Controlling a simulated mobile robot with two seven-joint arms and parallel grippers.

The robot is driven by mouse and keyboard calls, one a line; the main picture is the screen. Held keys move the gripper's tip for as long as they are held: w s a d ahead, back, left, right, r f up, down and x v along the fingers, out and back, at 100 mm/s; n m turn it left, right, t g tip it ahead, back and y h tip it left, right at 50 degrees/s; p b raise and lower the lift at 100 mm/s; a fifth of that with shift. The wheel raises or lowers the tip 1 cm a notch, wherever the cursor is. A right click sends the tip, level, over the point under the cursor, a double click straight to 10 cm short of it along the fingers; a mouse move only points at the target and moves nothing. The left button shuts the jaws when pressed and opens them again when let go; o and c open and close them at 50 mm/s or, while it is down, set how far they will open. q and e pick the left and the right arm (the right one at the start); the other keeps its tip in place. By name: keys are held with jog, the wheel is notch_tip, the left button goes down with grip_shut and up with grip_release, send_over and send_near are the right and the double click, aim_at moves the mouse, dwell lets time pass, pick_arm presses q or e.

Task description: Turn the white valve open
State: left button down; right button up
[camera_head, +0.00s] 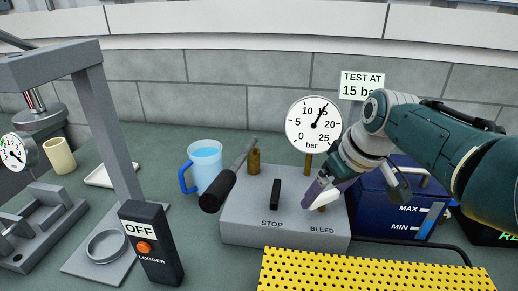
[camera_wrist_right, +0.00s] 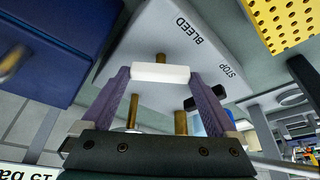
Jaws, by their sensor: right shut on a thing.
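The white valve is a short white bar handle on a brass stem, at the BLEED label on the grey pump block. In the head view the white valve (camera_head: 322,214) shows partly below my right gripper (camera_head: 325,196). In the right wrist view the white valve (camera_wrist_right: 160,73) lies crosswise between the two purple fingers of my right gripper (camera_wrist_right: 160,82), which is shut on its ends. A black handle (camera_head: 276,193) stands at the STOP label on the same grey block (camera_head: 240,213). My left gripper is not in view.
The round gauge (camera_head: 314,125) has its needle near 15 bar. A black-gripped lever (camera_head: 219,190) slants up left of the valve. A blue mug (camera_head: 205,165), a blue tank (camera_head: 402,205), a yellow perforated plate (camera_head: 370,272) and a logger box (camera_head: 152,245) stand around the block.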

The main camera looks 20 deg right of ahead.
jog(key=n+y+b, duration=0.1)
jog(key=n, duration=0.1)
jog(key=shift+d+f+n, duration=0.1)
jog(key=shift+d+n, duration=0.05)
jog(key=shift+n, duration=0.25)
jog(key=shift+f+n+g+y+b, duration=0.1)
jog(key=shift+n+g+y+b, duration=0.25)
jog(key=shift+n+b, duration=0.45)
jog(key=n+g+y+b, duration=0.1)
jog(key=n+b, duration=0.3)
jog(key=shift+w, duration=0.1)
jog(key=shift+d+r+n+g+y+b, duration=0.1)
jog(key=shift+n+g+y+b, duration=0.1)
jog(key=shift+n+b, duration=0.5)
jog(key=shift+r+n+g+y+b, duration=0.15)
jog(key=shift+n+b, duration=0.35)
jog(key=shift+b, duration=0.3)
jog(key=o, duration=1)
